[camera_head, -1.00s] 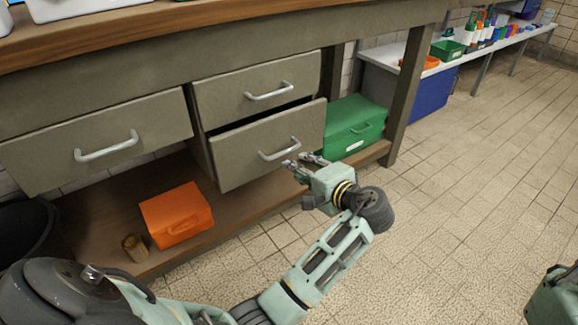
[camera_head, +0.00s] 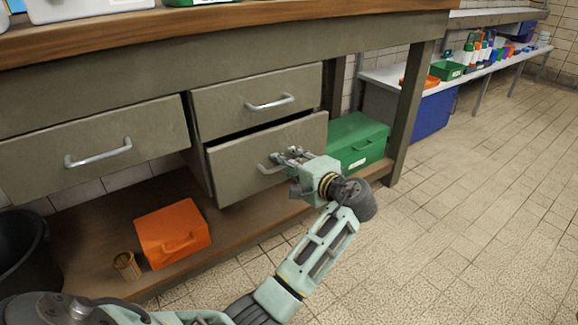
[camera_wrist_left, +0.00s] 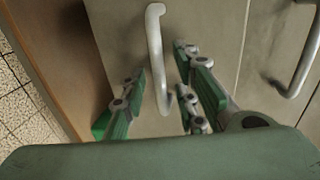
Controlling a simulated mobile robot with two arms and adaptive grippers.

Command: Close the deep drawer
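The deep drawer (camera_head: 235,172) is the lower drawer of the right-hand stack under the bench. It stands partly out, with a dark gap above its front. Its metal handle shows in the left wrist view (camera_wrist_left: 155,50). My left gripper (camera_head: 285,158) is at this handle and covers part of it in the head view. In the left wrist view the fingers of my left gripper (camera_wrist_left: 160,95) are spread apart, with the handle between them. The fingers do not appear closed on it. My right gripper is not in view.
Above is a shallower drawer (camera_head: 255,88), and to the left another drawer (camera_head: 90,145). An orange box (camera_head: 172,228), a small brown cup (camera_head: 127,265) and a green box (camera_head: 358,140) are on the lower shelf. A bench leg (camera_head: 408,115) stands at right. The tiled floor at right is clear.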

